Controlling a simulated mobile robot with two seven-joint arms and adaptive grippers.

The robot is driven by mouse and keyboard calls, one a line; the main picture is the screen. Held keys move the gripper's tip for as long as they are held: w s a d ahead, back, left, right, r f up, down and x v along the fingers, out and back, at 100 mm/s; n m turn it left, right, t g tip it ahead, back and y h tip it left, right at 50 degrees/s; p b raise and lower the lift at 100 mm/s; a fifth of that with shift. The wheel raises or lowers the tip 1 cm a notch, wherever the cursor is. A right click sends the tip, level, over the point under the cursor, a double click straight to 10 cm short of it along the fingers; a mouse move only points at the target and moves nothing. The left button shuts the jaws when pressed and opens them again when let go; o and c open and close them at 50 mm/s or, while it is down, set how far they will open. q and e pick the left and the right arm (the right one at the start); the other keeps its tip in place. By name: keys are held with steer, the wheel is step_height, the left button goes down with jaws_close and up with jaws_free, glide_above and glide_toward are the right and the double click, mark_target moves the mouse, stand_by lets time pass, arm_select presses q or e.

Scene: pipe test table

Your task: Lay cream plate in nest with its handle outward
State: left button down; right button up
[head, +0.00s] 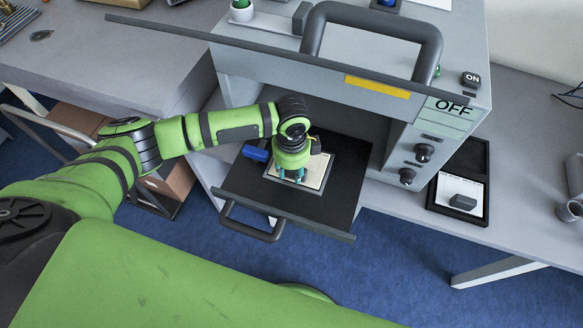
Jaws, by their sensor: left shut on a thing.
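The cream plate (319,172) is in the open black drawer (335,205) of the grey machine, lying at or just over a grey-rimmed square that looks like the nest (338,158). My left gripper (291,178) points down over the plate and is shut on it. The gripper covers the middle of the plate, so its handle is hidden and I cannot tell which way it faces. I cannot tell whether the plate rests fully in the nest. My right gripper is not in view.
A blue block (256,153) sits at the drawer's left side. The drawer handle (252,224) sticks out in front. The machine's raised door with a big grey handle (372,22) hangs above. A black tray (471,160) at right holds a white plate with a dark grip (463,202).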

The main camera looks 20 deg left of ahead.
arm_select(q)
steer(key=shift+f, duration=0.2)
steer(key=c, duration=0.8)
jaws_free()
steer(key=shift+r, duration=3.75)
